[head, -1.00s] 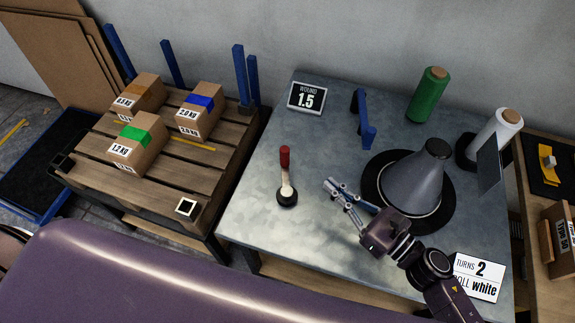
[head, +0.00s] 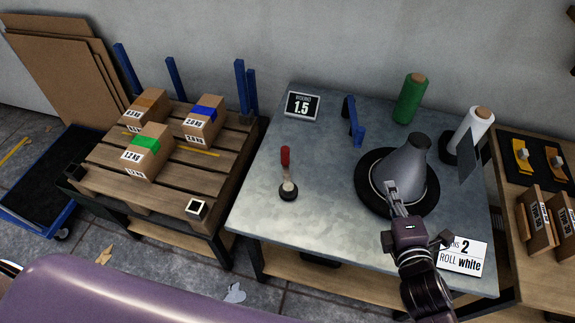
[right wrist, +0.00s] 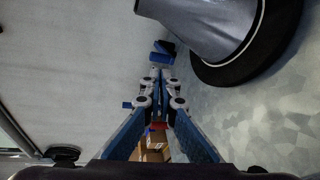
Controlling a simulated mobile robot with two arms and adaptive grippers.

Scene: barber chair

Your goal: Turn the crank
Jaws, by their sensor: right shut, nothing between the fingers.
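The crank, with a red grip (head: 285,157), a pale lower arm and a round black base (head: 288,192), stands on the left part of the grey metal table (head: 265,215). Its grip points up. My right gripper (head: 391,187) is shut and empty. It is to the right of the crank, clearly apart from it, and overlaps the front of the grey cone (head: 404,165) in the head view. In the right wrist view its closed blue fingers (right wrist: 158,78) show beside the cone (right wrist: 205,20). My left gripper is not in view.
The cone on its black disc (head: 428,203) stands right of the crank. A blue bracket (head: 356,127), green roll (head: 410,98), white roll (head: 472,133) and sign (head: 463,262) are on the table. Tabletop between crank and cone is clear. A purple padded surface (head: 150,295) lies in front.

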